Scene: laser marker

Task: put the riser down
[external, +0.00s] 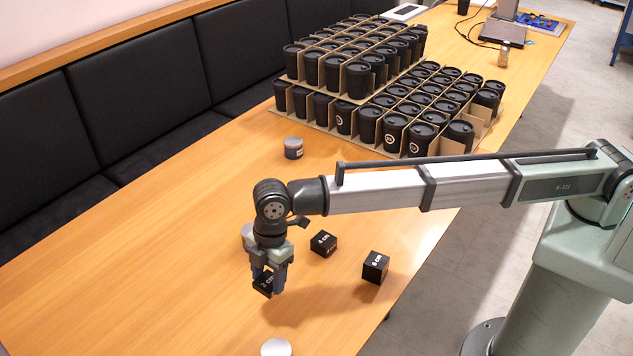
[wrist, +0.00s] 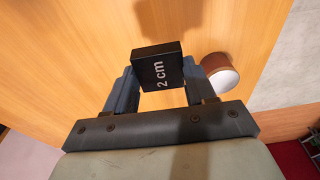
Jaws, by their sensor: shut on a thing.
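My gripper (external: 267,278) is shut on a black riser (external: 263,284) over the near part of the wooden table. In the wrist view the riser (wrist: 158,69) shows a white "2 cm" label and sits between the two fingers of my gripper (wrist: 158,85). Whether its underside touches the table I cannot tell. Two other black riser blocks stand to the right: a middle one (external: 323,243) and a farther right one (external: 376,267).
The table (external: 130,270) is clear to the left. A white-topped can (external: 276,347) stands near the front edge; it seems to be the one in the wrist view (wrist: 223,79). A grey-lidded tin (external: 293,148) and cardboard trays of black cups (external: 420,128) stand farther back. Another pale can (external: 246,232) is partly behind my gripper.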

